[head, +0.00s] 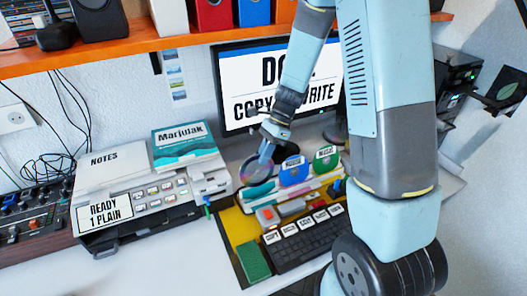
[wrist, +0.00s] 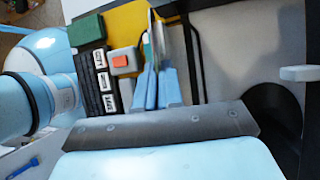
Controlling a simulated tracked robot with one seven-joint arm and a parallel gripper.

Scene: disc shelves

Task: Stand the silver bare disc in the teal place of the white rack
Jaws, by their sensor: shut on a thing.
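The silver bare disc (head: 256,168) shows in the head view, upright, at the left end of the white rack (head: 303,190). My gripper (head: 266,154) is shut on its upper edge. In the wrist view the disc (wrist: 158,40) is seen nearly edge-on between my blue fingers (wrist: 157,72). A blue disc (head: 294,170) and a green disc (head: 326,159) stand in the rack to the right. The teal place is not clearly visible, and I cannot tell whether the silver disc touches the rack.
A keyboard (head: 308,245), a grey box with a red button (head: 268,216) and a green block (head: 253,260) lie in front on a yellow mat (head: 238,228). A printer (head: 150,200) stands left, a monitor (head: 270,85) behind. An orange shelf (head: 120,58) runs above.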

